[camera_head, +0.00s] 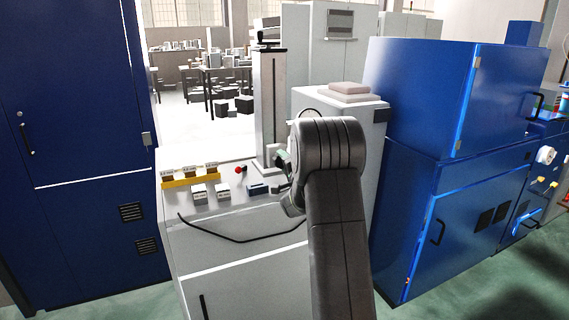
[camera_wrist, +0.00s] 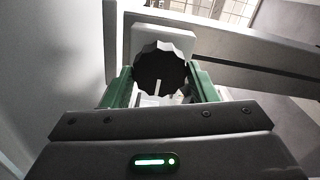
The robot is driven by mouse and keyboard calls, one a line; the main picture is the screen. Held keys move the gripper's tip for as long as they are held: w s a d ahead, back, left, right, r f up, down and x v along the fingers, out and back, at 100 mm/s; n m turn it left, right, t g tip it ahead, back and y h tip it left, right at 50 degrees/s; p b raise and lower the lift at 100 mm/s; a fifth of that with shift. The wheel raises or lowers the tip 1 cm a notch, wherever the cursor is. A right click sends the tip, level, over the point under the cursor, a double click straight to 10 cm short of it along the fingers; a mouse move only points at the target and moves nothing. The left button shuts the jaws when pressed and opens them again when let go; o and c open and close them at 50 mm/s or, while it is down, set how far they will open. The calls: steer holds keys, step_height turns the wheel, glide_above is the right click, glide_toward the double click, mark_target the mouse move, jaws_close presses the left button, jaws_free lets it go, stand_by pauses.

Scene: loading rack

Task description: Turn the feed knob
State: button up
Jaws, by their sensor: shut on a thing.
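The feed knob (camera_wrist: 160,66) is black with a scalloped rim and stands on a pale square plate (camera_wrist: 178,40) in the wrist view. A white pointer line on its face points down in the picture, toward my gripper's body. My gripper (camera_wrist: 162,80) has a green finger on each side of the knob and is shut on it. In the head view my arm hides the knob, and only a little of the gripper shows beside the upright column (camera_head: 268,110).
The grey bench (camera_head: 235,222) holds a yellow rack of small boxes (camera_head: 190,178), white boxes (camera_head: 198,193), a red knob (camera_head: 239,170) and a small blue block (camera_head: 258,189). A black cable (camera_head: 240,240) hangs across its front. Blue cabinets (camera_head: 75,120) stand left and right.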

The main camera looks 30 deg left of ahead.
steer(key=shift+m, duration=0.3)
steer(key=o, duration=1)
steer(key=shift+d, duration=0.1)
steer(key=b+v, duration=0.3)
steer(key=v, duration=1)
steer(key=shift+s+d, duration=0.25)
steer(key=shift+d, duration=0.05)
steer(key=p+x, duration=0.3)
steer(key=x, duration=1.1)
